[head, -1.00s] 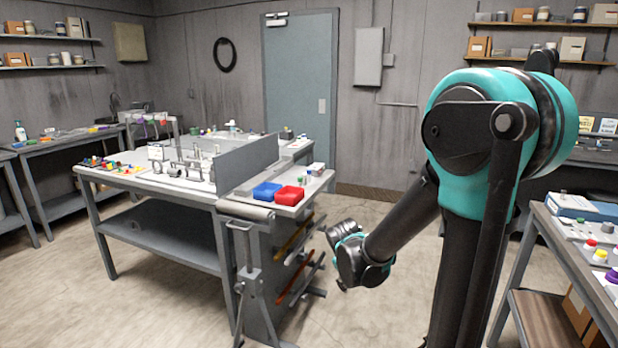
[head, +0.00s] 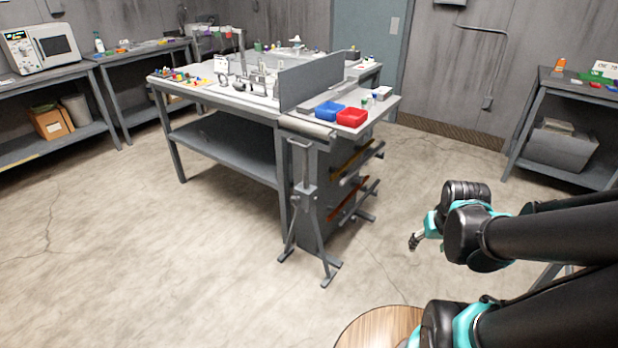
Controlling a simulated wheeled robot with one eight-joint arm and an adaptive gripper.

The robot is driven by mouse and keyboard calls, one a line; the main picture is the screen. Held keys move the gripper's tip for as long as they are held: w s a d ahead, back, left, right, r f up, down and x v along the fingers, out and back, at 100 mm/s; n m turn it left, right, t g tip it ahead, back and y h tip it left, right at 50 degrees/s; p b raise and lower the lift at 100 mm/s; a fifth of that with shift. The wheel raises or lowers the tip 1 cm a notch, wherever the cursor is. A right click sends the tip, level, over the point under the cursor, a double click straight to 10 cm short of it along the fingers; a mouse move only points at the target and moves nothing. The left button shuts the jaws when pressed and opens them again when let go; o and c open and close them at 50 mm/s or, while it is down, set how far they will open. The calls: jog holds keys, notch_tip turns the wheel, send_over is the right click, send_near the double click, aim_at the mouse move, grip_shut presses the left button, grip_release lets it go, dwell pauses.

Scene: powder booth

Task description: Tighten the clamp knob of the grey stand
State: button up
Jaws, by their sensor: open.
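The grey stand (head: 306,211) stands on the floor at the front end of the middle workbench, on splayed legs. A grey roller (head: 308,126) sits near its top. A collar shows about halfway up its post, but the clamp knob is too small to make out for sure. My gripper (head: 414,241) is to the right of the stand, apart from it, pointing to the lower left. It is small in view, open, and nothing shows in it.
Racked bars stick out right of the stand. A round wooden top (head: 378,330) is at the bottom edge. Floor in front and left is clear.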

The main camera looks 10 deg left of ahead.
jog(key=w+a+r+n, duration=0.3)
jog(key=w+a+n, duration=0.2)
jog(key=w, duration=0.5)
jog(key=n, duration=2.5)
send_over(293, 199)
jog(key=s, duration=0.7)
notch_tip(293, 199, down, 14)
jog(key=shift+t, duration=0.3)
jog(key=x, duration=1.7)
jog(key=shift+w+d+r, duration=0.1)
jog(key=shift+w, duration=0.05)
jog(key=c, duration=1.2)
